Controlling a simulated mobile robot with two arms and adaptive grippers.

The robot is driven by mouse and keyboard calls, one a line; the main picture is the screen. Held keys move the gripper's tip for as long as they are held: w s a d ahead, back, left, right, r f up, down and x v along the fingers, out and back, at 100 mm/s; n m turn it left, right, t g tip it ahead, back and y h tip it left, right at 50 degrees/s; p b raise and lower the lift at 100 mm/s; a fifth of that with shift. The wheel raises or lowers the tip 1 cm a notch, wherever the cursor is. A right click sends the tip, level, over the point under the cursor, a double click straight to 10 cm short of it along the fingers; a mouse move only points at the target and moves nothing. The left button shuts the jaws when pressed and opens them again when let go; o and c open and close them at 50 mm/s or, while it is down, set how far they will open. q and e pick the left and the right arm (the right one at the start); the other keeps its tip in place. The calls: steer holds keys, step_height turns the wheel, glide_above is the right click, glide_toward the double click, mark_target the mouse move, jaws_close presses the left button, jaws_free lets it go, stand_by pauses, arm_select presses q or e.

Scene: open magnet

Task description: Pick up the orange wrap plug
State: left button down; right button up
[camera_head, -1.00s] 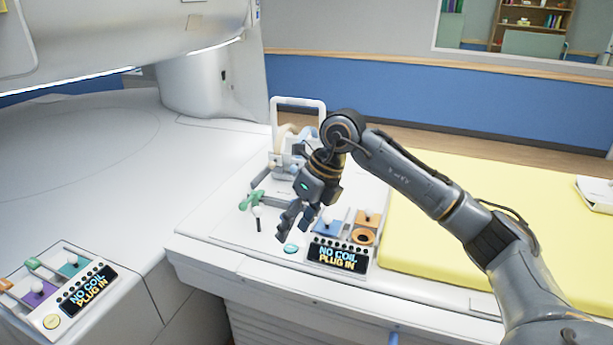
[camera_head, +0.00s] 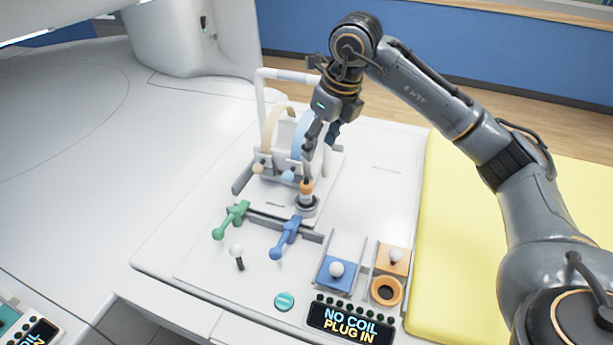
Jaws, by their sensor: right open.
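An orange plug (camera_head: 306,188) stands upright in a grey round holder (camera_head: 306,206) at the front right corner of the white coil stand. My right gripper (camera_head: 318,150) points down just above the plug and is open; its fingers are close to the plug's top, and I cannot tell whether they touch it. My left gripper is not in view.
The coil stand (camera_head: 262,100) has cream and blue curved bands. A green lever (camera_head: 231,219) and a blue lever (camera_head: 286,238) stand in front. An orange ring socket (camera_head: 386,291), a blue block (camera_head: 337,274) and a display panel (camera_head: 350,321) are nearer. A yellow pad (camera_head: 450,230) lies right.

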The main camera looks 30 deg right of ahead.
steer(key=p, duration=0.1)
glide_above(308, 179)
steer(key=s, duration=0.2)
step_height(308, 179, down, 5)
steer(key=shift+w+d+f, duration=0.15)
steer(key=shift+w+f, duration=0.05)
steer(key=shift+f, duration=0.4)
steer(key=shift+w+d+f, duration=0.1)
steer(key=shift+w+f, duration=0.1)
steer(key=shift+f, duration=0.4)
steer(key=shift+p+x, duration=0.85)
steer(key=shift+x, duration=0.15)
steer(key=p+x, duration=0.1)
steer(key=x, duration=0.2)
steer(key=shift+w+a+f, duration=0.1)
steer(key=shift+w+f, duration=0.2)
steer(key=shift+f, duration=0.05)
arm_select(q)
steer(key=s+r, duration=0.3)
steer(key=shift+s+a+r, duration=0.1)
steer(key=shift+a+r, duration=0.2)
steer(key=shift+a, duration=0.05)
arm_select(e)
jaws_close()
